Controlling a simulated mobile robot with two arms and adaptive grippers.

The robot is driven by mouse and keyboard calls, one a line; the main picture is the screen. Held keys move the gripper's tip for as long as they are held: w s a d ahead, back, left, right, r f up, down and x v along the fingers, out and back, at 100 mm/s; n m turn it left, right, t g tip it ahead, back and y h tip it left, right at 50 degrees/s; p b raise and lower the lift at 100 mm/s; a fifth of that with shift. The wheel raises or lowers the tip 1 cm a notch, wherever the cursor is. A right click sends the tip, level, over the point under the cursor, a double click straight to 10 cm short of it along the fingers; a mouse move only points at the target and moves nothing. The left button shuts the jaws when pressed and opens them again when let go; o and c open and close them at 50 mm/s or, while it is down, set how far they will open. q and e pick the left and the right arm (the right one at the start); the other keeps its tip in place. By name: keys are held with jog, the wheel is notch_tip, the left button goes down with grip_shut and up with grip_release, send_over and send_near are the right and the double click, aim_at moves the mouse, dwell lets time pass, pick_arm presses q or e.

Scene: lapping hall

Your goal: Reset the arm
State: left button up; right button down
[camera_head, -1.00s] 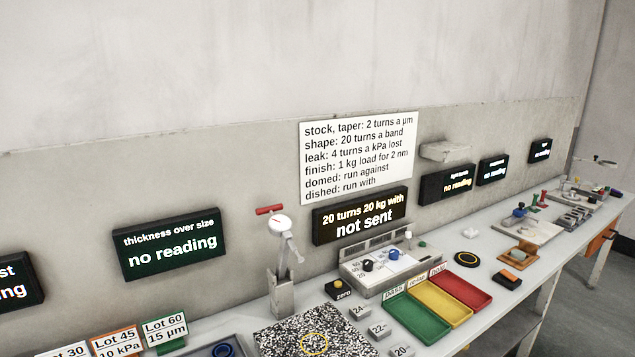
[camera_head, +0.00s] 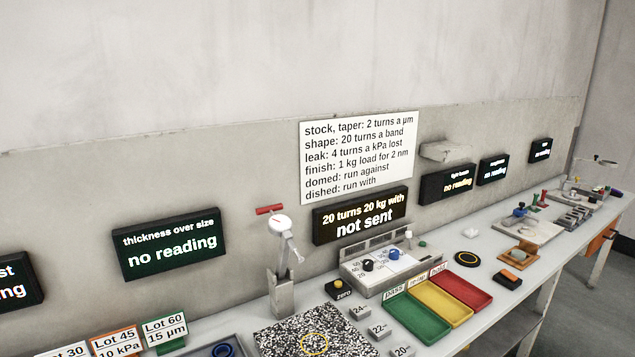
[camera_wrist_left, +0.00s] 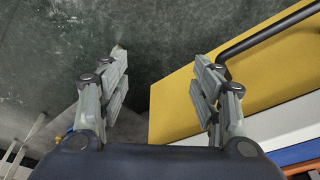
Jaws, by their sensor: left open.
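My left gripper (camera_wrist_left: 158,85) shows in the left wrist view with its two grey fingers spread wide apart and nothing between them. Behind it are a dark, scuffed surface and a yellow panel (camera_wrist_left: 180,105) with a dark bar (camera_wrist_left: 270,32) across it. The fingers seem clear of these, though the distance is hard to judge. No arm or gripper of mine shows in the head view. My right gripper is in neither view.
In the head view a long bench holds a dial gauge stand (camera_head: 281,255), a speckled plate (camera_head: 300,332), green (camera_head: 415,321), yellow (camera_head: 440,303) and red (camera_head: 462,289) trays, and a control box (camera_head: 385,266). A display (camera_head: 360,216) reads "not sent". Orange and blue edges show at the wrist view's lower right.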

pick_arm(q)
jog(key=s+f+g, duration=0.1)
jog(key=s+f, duration=0.2)
jog(key=f, duration=0.7)
jog(key=s+f, duration=0.4)
jog(key=f, duration=0.7)
jog(key=s+a+f+g, duration=0.1)
jog(key=s+a+f, duration=0.2)
jog(key=s+f, duration=0.7)
jog(key=s, duration=0.3)
jog(key=shift+s+a+f, duration=0.15)
jog(key=shift+f, duration=0.05)
